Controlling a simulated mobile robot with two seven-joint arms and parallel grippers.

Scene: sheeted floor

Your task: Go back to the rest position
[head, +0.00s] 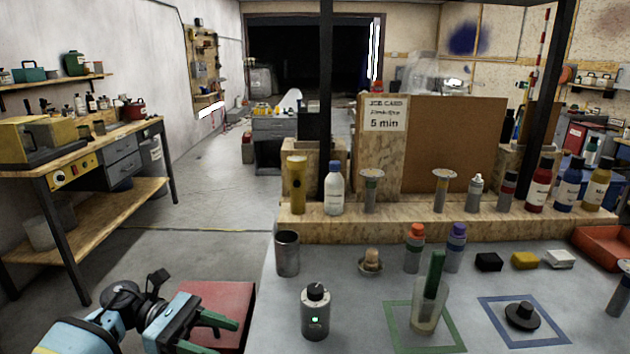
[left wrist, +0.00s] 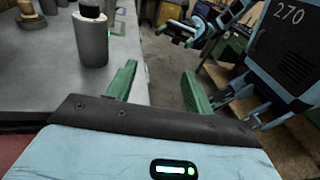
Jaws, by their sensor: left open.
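My left gripper (head: 222,336) is low at the left in the head view, beside the left edge of the grey table (head: 270,335) and close to a red box-like surface (head: 228,300). In the left wrist view its two green fingers (left wrist: 160,88) are apart with nothing between them. A grey cylinder with a black cap and green light (head: 316,314) stands upright on the table, apart from the fingers; it also shows in the left wrist view (left wrist: 91,40). What looks like my right gripper (left wrist: 180,32) is small at the top there, its jaws unclear.
A metal cup (head: 287,254) stands near the table's left edge. A clear cup (head: 428,312) holding a green item stands on a green outlined square, and a black knobbed disc (head: 522,316) on a blue one. Bottles line a wooden ledge (head: 400,228). Floor is clear at left.

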